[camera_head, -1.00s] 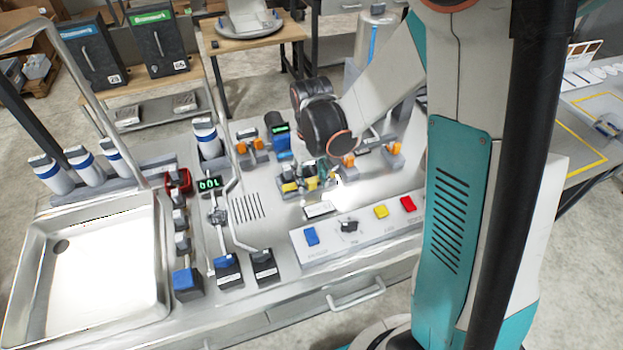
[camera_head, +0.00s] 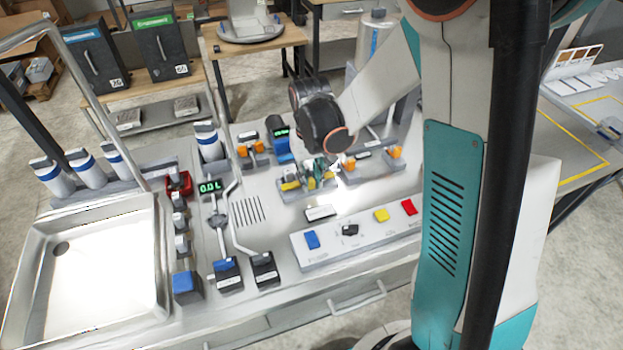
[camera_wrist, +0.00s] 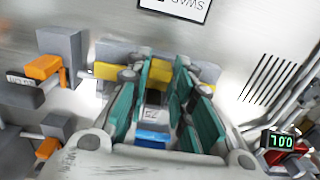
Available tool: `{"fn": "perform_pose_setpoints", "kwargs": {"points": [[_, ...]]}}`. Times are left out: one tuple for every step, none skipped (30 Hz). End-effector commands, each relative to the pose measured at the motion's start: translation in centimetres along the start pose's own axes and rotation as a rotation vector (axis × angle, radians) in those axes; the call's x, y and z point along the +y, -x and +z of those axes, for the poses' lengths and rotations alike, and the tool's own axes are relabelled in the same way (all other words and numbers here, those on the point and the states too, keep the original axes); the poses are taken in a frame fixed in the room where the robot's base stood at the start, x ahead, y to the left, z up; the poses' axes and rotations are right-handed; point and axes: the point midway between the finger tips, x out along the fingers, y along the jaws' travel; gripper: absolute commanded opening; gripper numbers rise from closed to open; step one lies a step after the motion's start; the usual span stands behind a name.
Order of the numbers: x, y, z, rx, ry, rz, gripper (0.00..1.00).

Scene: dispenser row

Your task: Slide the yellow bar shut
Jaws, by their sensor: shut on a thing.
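The yellow bar (camera_head: 290,185) lies low on a grey block in the middle of the counter. In the wrist view the yellow bar (camera_wrist: 114,72) shows on both sides of my fingers, with a yellow part between the tips. My gripper (camera_head: 318,174) points down over it. In the wrist view the teal fingers of my gripper (camera_wrist: 161,75) stand on either side of that middle part and appear shut on it. The fingers hide much of the bar and its track, so how far it is slid cannot be told.
Orange clips on grey blocks (camera_head: 396,152) stand close by. A blue device (camera_head: 282,146) is behind. In front is a panel with a blue button (camera_head: 312,240), a yellow button (camera_head: 381,214) and a red button (camera_head: 408,206). A sink (camera_head: 65,300) is at left.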

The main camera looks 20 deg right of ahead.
Motion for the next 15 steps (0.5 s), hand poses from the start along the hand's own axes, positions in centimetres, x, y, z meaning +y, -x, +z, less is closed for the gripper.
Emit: {"fn": "perform_pose_setpoints", "kwargs": {"points": [[0.00,0.09,-0.36,0.008,0.000,0.000,0.00],[0.00,0.09,-0.38,0.008,0.000,0.000,0.26],[0.00,0.09,-0.39,0.008,0.000,0.000,0.35],[0.00,0.09,-0.37,0.008,0.000,0.000,0.42],[0.00,0.09,-0.35,0.008,0.000,0.000,0.42],[0.00,0.08,-0.33,0.007,0.000,0.000,0.42],[0.00,0.08,-0.31,0.007,0.000,0.000,0.42],[0.00,0.08,-0.30,0.007,0.000,0.000,0.42],[0.00,0.08,-0.28,0.006,0.000,0.000,0.42],[0.00,0.07,-0.27,0.006,0.000,0.000,0.42],[0.00,0.07,-0.26,0.006,0.000,0.000,0.42],[0.00,0.07,-0.25,0.006,0.000,0.000,0.42],[0.00,0.09,-0.24,0.005,0.000,0.000,0.42],[0.00,0.13,-0.23,0.005,0.000,0.000,0.42],[0.00,0.25,-0.22,0.005,0.000,0.000,0.42]]}}
